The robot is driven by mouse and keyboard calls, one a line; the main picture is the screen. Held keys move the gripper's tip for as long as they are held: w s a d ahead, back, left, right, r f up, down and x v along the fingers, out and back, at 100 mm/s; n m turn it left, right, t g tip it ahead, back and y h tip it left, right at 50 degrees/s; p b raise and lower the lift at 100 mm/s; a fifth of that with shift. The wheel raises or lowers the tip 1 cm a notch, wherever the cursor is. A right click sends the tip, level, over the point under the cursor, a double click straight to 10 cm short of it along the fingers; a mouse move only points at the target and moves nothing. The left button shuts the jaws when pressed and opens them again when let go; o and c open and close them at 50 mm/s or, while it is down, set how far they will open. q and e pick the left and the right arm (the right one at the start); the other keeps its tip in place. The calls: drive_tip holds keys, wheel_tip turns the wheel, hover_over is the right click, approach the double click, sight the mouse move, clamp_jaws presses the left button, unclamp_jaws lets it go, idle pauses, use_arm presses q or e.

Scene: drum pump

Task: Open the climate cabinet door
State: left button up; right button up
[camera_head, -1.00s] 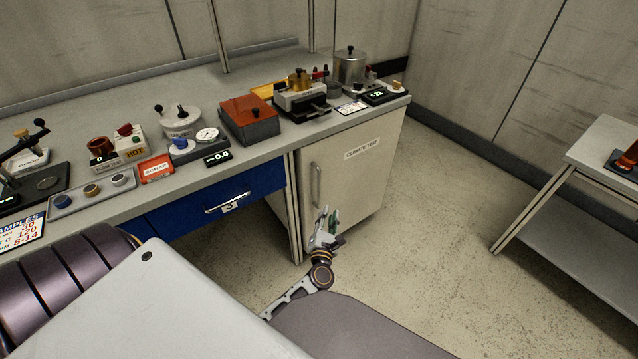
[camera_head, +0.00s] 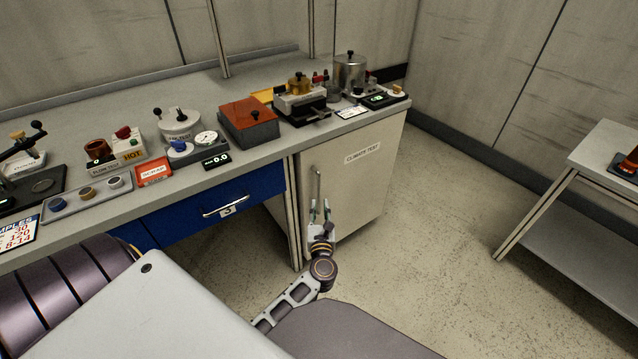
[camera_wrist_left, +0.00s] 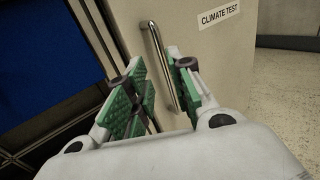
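The climate cabinet door (camera_head: 352,190) is a cream panel under the right end of the bench, labelled "CLIMATE TEST", and it looks closed. Its upright metal bar handle (camera_head: 316,183) is near the door's left edge; the handle also shows in the left wrist view (camera_wrist_left: 160,58). My left gripper (camera_head: 320,207) is in front of the door at the handle's lower part. In the left wrist view its green-padded fingers (camera_wrist_left: 157,82) are apart, with the handle running between them. I cannot tell whether either finger touches it. My right gripper is not in view.
A blue drawer (camera_head: 225,203) is left of the cabinet. The bench top (camera_head: 105,90) carries several instruments, including a red-topped box (camera_head: 248,115). A side table (camera_head: 600,150) stands at the right. The floor (camera_head: 440,200) between it and the cabinet is clear.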

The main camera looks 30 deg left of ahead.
sight(319, 184)
use_arm(q)
drive_tip(key=x, duration=0.9)
drive_tip(key=shift+b, duration=0.3)
drive_tip(key=shift+x, duration=1.9)
drive_tip(key=shift+w+a, duration=0.15)
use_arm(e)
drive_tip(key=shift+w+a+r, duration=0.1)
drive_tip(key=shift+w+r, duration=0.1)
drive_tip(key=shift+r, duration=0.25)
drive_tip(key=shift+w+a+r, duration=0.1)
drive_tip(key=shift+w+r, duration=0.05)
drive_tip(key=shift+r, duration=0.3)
use_arm(q)
drive_tip(key=c, duration=0.5)
clamp_jaws()
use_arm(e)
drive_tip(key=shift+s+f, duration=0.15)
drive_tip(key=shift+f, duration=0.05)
